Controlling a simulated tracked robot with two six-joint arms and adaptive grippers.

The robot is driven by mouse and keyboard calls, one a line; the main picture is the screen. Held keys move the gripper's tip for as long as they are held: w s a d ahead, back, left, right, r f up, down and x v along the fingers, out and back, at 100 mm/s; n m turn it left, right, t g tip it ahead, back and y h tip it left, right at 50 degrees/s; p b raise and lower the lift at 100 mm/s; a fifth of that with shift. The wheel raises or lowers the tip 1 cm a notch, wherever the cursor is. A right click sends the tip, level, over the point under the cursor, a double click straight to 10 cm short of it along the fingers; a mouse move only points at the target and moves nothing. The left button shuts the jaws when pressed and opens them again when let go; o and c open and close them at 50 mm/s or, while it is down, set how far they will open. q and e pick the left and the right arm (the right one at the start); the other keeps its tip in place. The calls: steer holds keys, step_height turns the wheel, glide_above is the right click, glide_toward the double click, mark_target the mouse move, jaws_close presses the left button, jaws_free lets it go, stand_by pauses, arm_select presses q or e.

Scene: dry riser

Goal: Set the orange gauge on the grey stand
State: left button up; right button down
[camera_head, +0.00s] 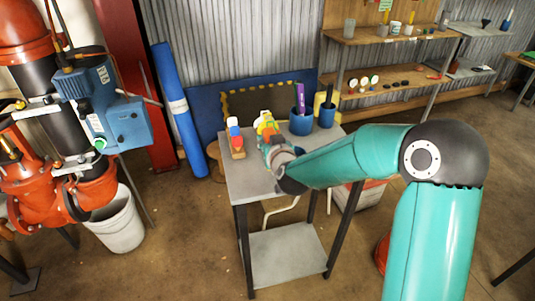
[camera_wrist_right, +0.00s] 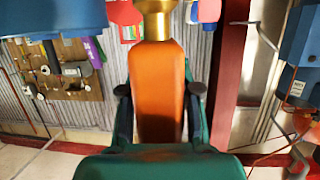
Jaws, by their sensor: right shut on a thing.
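My right gripper (camera_head: 270,140) is over the grey-topped table in the head view. In the right wrist view its two dark fingers (camera_wrist_right: 160,92) are closed on either side of an orange body with a brass-coloured neck, which I take for the orange gauge (camera_wrist_right: 158,65). In the head view my gripper mostly hides it, and I cannot tell whether it touches the table. The table (camera_head: 250,180) is grey with dark legs and a lower shelf. I cannot make out a separate grey stand on it. My left gripper is not in view.
A red, white and blue item (camera_head: 235,138) stands left of my gripper. A yellow and white item (camera_head: 265,121) is just behind it. Blue cups (camera_head: 301,123) stand at the table's back right. A blue pump on red pipework (camera_head: 117,115) is at left. The table's front left is bare.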

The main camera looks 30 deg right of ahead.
step_height(320, 180, down, 4)
steer(key=shift+r, duration=0.2)
steer(key=c, duration=0.8)
jaws_free()
